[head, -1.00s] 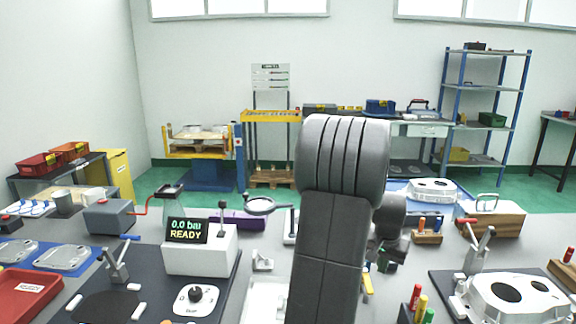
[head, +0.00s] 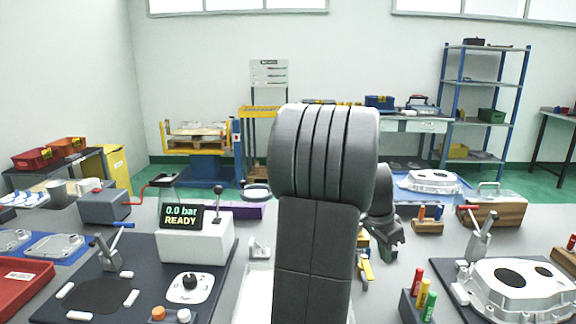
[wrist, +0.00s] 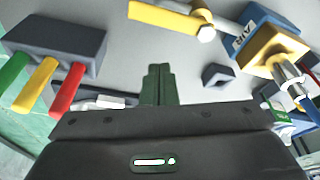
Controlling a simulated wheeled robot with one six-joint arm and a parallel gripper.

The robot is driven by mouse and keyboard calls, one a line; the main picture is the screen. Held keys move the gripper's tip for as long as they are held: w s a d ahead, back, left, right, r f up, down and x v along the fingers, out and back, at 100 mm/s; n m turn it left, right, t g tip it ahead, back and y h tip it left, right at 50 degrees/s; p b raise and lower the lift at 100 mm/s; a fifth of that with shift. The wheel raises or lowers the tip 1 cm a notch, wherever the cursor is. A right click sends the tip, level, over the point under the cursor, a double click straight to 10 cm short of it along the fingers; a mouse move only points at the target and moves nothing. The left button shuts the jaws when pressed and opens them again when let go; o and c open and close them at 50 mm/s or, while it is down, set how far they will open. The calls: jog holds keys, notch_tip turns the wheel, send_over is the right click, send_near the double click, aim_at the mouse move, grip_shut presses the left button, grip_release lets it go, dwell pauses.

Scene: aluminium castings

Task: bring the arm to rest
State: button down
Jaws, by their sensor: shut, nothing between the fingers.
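My gripper shows in the wrist view (wrist: 160,84) with its two fingers together and nothing between them. It points over the grey bench top. In the head view my gripper (head: 392,238) hangs above the bench, right of my large dark arm link, which hides the middle of the bench. Its fingertips are too small to read there.
Red, yellow and green pens stand in a dark holder (head: 408,306) in front. A white casting (head: 512,286) sits on a dark mat at right. The pressure tester (head: 196,246) reads "0.0 bar READY". A red tray (head: 20,286) lies far left.

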notch_tip(320, 180, up, 7)
jog(key=s+a+m+h+b, duration=0.1)
jog(key=s+a+m, duration=0.1)
jog(key=m, duration=0.1)
jog(key=w+d+f+n+y+p, duration=0.1)
jog(key=f+n+p, duration=0.1)
jog(key=f+n, duration=0.1)
jog(key=w+d+f+n+t+p, duration=0.1)
jog(key=w+f+n+p, duration=0.1)
jog(key=f+n, duration=0.1)
jog(key=w+d+f+n+t+y+p, duration=0.1)
jog(key=w+f+n+p, duration=0.1)
jog(key=n, duration=0.3)
jog(key=shift+w+f+y+p, duration=0.15)
jog(key=shift+f+y+p, duration=0.15)
jog(key=shift+f+p, duration=0.2)
jog(key=shift+w+d+f+n+t+p, duration=0.2)
jog(key=shift+w+d+n+t+p, duration=0.1)
jog(key=shift+n+p, duration=0.55)
jog(key=shift+w+d+f+n+t+p, duration=0.25)
jog(key=shift+n+p, duration=0.3)
jog(key=shift+n, duration=0.5)
jog(key=shift+w+a+n+y, duration=0.1)
jog(key=shift+w+n+y, duration=0.4)
jog(key=shift+n, duration=0.4)
